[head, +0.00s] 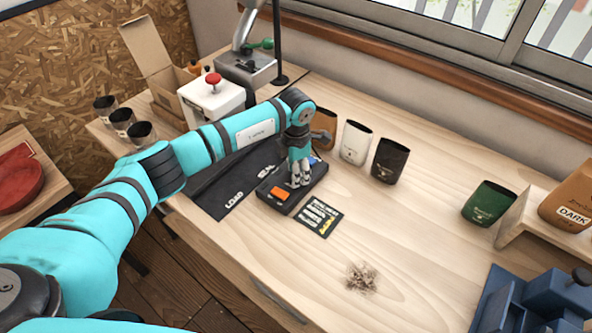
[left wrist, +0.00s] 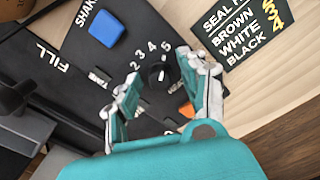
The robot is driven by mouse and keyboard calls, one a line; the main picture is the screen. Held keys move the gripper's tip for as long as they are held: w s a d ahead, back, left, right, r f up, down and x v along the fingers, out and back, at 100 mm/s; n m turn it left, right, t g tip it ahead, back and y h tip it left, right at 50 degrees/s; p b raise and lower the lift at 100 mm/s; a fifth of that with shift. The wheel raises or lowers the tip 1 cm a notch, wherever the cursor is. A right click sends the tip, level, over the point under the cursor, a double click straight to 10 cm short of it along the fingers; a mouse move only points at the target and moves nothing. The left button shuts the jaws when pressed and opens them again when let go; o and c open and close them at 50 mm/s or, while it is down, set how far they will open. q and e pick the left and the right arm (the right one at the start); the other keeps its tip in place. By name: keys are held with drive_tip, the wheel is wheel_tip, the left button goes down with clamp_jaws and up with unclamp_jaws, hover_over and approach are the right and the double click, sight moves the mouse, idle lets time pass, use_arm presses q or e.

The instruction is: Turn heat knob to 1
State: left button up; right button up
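The heat knob (left wrist: 158,74) is a small black dial on a black panel in the left wrist view. White digits 2, 3, 4 and 5 arc around it; a 1 is not visible, and I cannot tell surely where its pointer sits. My left gripper (left wrist: 160,70) is open, with one fingertip on each side of the knob and gaps visible. In the head view my left gripper (head: 299,182) points down over the black sealer box (head: 286,205) and hides the knob. My right gripper is not in view.
An orange button (head: 281,193) and a blue button (left wrist: 106,31) are near the knob. A settings card (head: 318,216) lies beside the box. White (head: 356,142) and black (head: 389,160) bags stand behind. Scattered brown bits (head: 361,277) lie on open table at front.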

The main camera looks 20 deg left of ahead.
use_arm(q)
clamp_jaws()
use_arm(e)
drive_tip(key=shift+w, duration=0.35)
